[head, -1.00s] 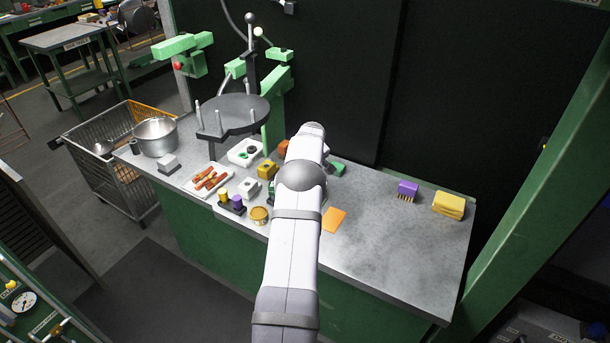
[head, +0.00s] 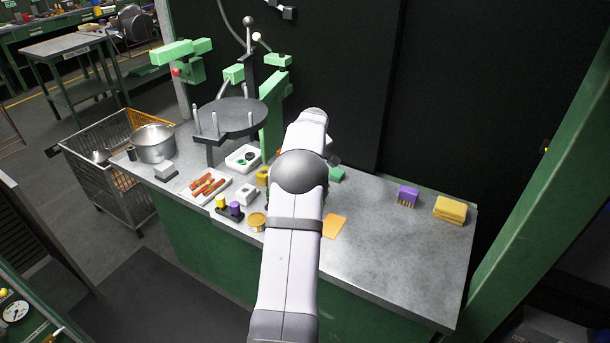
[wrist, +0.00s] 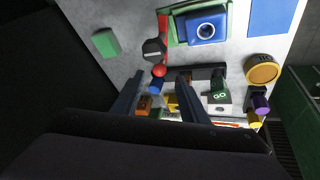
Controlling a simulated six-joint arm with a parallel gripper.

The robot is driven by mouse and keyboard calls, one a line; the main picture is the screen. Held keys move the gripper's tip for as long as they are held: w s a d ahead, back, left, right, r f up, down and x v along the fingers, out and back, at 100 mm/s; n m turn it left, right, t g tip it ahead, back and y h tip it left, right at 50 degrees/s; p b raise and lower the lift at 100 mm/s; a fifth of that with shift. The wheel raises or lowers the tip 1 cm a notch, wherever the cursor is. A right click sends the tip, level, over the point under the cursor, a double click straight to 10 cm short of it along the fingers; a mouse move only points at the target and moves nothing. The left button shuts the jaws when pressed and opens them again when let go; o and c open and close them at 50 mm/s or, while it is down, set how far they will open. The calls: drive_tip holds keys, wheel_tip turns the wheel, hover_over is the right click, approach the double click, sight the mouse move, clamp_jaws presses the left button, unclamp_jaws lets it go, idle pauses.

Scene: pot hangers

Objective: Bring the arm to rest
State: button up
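My arm (head: 292,240) reaches from the bottom of the head view over the workbench (head: 390,250). Its elbow bends above the middle of the bench. My gripper is mostly hidden behind the arm in the head view. In the wrist view my gripper (wrist: 157,85) has its two dark fingers apart, with only bench items seen beyond and between them. A red ball (wrist: 159,70) and a small blue piece (wrist: 155,87) show between the fingers. I cannot tell how far they are from the fingertips.
A grey round table with pegs (head: 232,118) and a metal pot (head: 153,143) stand at left. A tray of red sticks (head: 205,187), a tin (head: 257,221), a purple brush (head: 407,195) and a yellow sponge (head: 450,209) lie on the bench. The bench's right front is clear.

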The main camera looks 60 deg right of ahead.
idle(0.4)
drive_tip(key=w+a+n, duration=0.2)
drive_tip(key=a, duration=0.1)
drive_tip(key=w+a+n+b, duration=0.1)
drive_tip(key=w+a, duration=0.2)
drive_tip(key=w+a+r+n+b, duration=0.1)
drive_tip(key=w+a+n, duration=0.1)
drive_tip(key=a, duration=0.1)
drive_tip(key=shift+w+a+r+n, duration=0.1)
drive_tip(key=shift+w+a+n, duration=0.05)
drive_tip(key=shift+n, duration=0.15)
drive_tip(key=w+a+n+y, duration=0.1)
drive_tip(key=w+a, duration=0.1)
drive_tip(key=a, duration=1)
drive_tip(key=w+a+n+y, duration=0.1)
drive_tip(key=w+a, duration=0.1)
drive_tip(key=a, duration=1)
drive_tip(key=s+a+f+m+g+y+p, duration=0.1)
drive_tip(key=s+a, duration=0.2)
drive_tip(key=a, duration=0.5)
drive_tip(key=s+a, duration=0.4)
drive_tip(key=a, duration=0.3)
drive_tip(key=s+a+f+m+g+p, duration=0.1)
drive_tip(key=s+a+f+m+g, duration=0.15)
drive_tip(key=s+a, duration=0.8)
wheel_tip(320, 180, down, 11)
drive_tip(key=d+b, duration=0.1)
drive_tip(key=b, duration=1)
drive_tip(key=shift+s+y, duration=0.35)
drive_tip(key=shift+y, duration=0.05)
